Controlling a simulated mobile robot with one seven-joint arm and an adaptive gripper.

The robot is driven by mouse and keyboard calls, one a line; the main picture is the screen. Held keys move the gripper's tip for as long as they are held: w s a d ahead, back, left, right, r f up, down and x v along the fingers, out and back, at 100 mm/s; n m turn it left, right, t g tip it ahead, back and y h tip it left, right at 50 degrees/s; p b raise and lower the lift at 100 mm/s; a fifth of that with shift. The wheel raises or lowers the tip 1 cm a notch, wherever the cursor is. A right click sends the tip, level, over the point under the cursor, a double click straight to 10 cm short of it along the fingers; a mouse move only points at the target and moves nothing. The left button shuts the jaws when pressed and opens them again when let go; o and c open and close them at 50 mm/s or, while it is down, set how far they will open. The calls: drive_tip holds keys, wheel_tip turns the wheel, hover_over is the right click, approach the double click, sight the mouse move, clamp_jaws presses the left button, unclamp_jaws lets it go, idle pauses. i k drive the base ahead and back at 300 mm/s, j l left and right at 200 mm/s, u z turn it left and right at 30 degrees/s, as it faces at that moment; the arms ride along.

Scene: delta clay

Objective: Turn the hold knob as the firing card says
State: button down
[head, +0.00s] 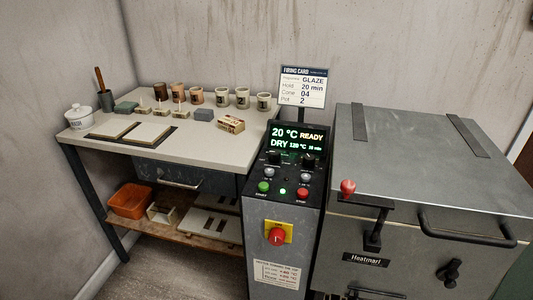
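The firing card (303,86) stands on a post behind the control panel; it reads GLAZE, Hold 20 min, Cone 04, Pot 2. The panel's display (297,138) reads 20 °C READY and DRY 120 °C, with a small minutes figure too fine to read surely. Below it are two black knobs, a left one (274,157) and a right one (308,160). Their labels and pointer positions are too small to read, so I cannot tell which is the hold knob. My gripper is not in view.
Below the knobs are smaller grey controls, a green button (263,187), a red button (302,194) and a red emergency knob (277,236). The kiln (430,160), with a red-balled lever (348,186), stands right. A bench (215,143) with pots and tiles stands left.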

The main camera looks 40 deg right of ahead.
sight(309, 159)
drive_tip(key=z, duration=1.05)
